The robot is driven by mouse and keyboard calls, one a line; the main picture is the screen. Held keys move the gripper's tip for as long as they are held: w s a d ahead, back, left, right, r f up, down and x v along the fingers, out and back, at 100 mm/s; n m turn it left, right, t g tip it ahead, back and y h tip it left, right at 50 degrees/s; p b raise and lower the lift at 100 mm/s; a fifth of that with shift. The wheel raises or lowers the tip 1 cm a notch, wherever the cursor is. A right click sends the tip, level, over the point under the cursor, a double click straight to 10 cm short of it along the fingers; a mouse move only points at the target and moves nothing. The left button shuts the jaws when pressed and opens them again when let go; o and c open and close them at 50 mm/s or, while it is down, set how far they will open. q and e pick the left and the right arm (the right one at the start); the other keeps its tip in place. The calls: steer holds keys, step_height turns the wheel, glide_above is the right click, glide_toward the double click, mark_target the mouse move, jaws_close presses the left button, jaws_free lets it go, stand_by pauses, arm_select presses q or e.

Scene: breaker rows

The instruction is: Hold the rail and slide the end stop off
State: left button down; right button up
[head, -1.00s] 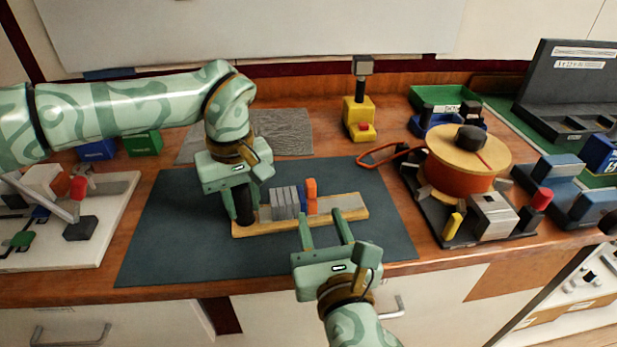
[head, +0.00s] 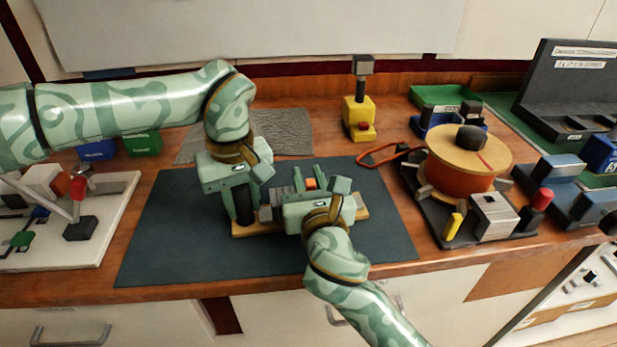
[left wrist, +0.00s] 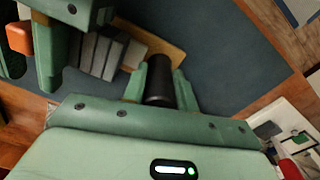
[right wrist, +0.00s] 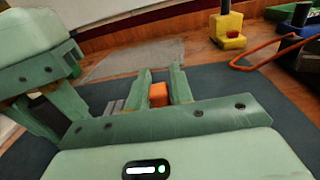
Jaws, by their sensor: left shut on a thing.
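The rail (head: 258,229) is a pale wooden strip on the dark mat, with a black upright grip (left wrist: 158,82) at its left end. My left gripper (head: 243,208) is shut on that grip, one finger on each side in the left wrist view. Grey breaker blocks (left wrist: 103,52) stand in a row on the rail. The orange end stop (head: 311,183) stands to their right; it also shows in the right wrist view (right wrist: 158,94). My right gripper (right wrist: 161,85) is open, with its fingers on either side of the end stop. Its body hides much of the rail in the head view.
A reel (head: 466,160) on a dark base stands to the right, near a red cable loop (head: 380,155). A yellow stand (head: 359,115) is behind the mat. A white board (head: 105,240) lies at left. The mat's front (head: 200,262) is clear.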

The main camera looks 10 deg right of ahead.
jaws_close()
steer(key=d, duration=0.6)
steer(key=shift+w, duration=0.25)
steer(key=shift+d, duration=0.3)
arm_select(q)
steer(key=shift+w+a, duration=0.1)
arm_select(e)
steer(key=shift+o, duration=2.4)
jaws_free()
steer(key=shift+a, duration=0.1)
steer(key=s, duration=0.8)
steer(key=s+d, duration=0.1)
steer(key=s, duration=0.3)
